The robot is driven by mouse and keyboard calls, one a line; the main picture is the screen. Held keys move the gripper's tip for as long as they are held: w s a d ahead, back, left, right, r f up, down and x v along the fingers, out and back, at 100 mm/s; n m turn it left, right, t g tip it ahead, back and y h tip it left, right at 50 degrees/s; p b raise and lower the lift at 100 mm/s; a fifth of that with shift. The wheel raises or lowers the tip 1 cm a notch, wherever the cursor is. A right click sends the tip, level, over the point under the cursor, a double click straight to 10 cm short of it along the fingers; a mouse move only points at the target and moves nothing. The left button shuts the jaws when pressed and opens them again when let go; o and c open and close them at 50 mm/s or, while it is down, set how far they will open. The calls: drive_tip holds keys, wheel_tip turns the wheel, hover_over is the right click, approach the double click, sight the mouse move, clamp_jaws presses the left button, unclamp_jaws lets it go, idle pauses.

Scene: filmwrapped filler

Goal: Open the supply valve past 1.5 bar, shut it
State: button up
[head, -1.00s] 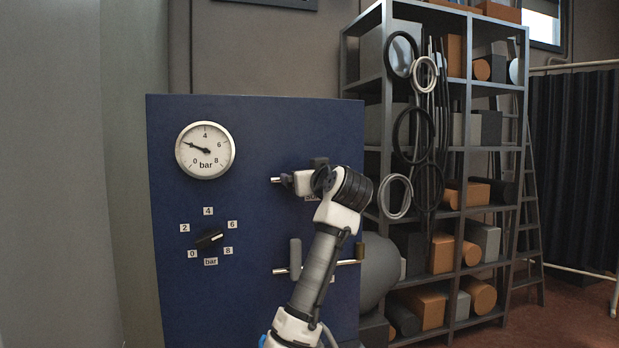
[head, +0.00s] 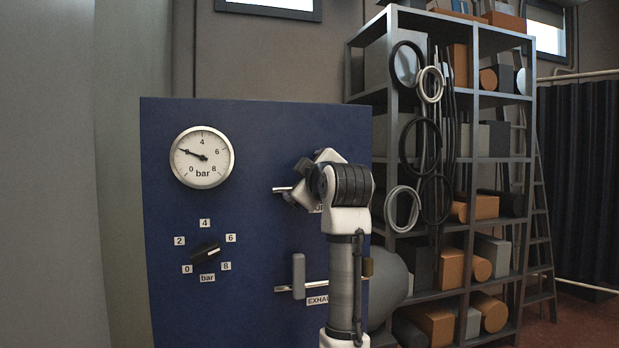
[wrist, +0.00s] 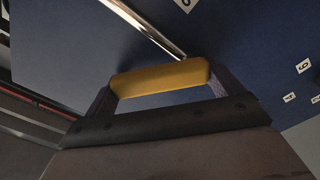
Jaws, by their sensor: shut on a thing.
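The blue panel (head: 240,290) carries a round white pressure gauge (head: 202,157). Its needle points up and left, at about 2 bar. The supply valve's pipe (head: 281,189) shows at the panel's upper right; its label is mostly hidden behind my arm. My gripper (head: 303,180) is at this valve. In the wrist view a yellow handle (wrist: 160,78) lies between my dark fingers, and my gripper is shut on it. In the head view my gripper hides this handle, so I cannot tell its exact angle.
Below is the exhaust valve, with an upright grey lever (head: 298,276) close to my arm. A black knob (head: 206,251) with a 0 to 8 bar scale sits left. A loaded grey shelf (head: 471,160) with hanging hoses stands right of the panel.

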drive_tip(key=n, duration=0.3)
drive_tip(key=a+n+p, duration=0.1)
drive_tip(key=shift+s+a+r+n, duration=0.1)
drive_tip(key=shift+s+r+n, duration=0.1)
drive_tip(key=shift+r+n, duration=0.1)
drive_tip(key=shift+s+a+f+n+p, duration=0.15)
drive_tip(key=shift+a+n, duration=0.1)
drive_tip(key=shift+n, duration=0.55)
drive_tip(key=shift+a+n+p, duration=0.15)
drive_tip(key=shift+a+n, duration=0.1)
drive_tip(key=shift+n, duration=0.55)
drive_tip(key=o, duration=1.1)
drive_tip(key=shift+a, duration=0.1)
drive_tip(key=shift+s, duration=0.1)
drive_tip(key=b+v, duration=0.5)
drive_tip(key=v, duration=0.8)
drive_tip(key=shift+s, duration=0.35)
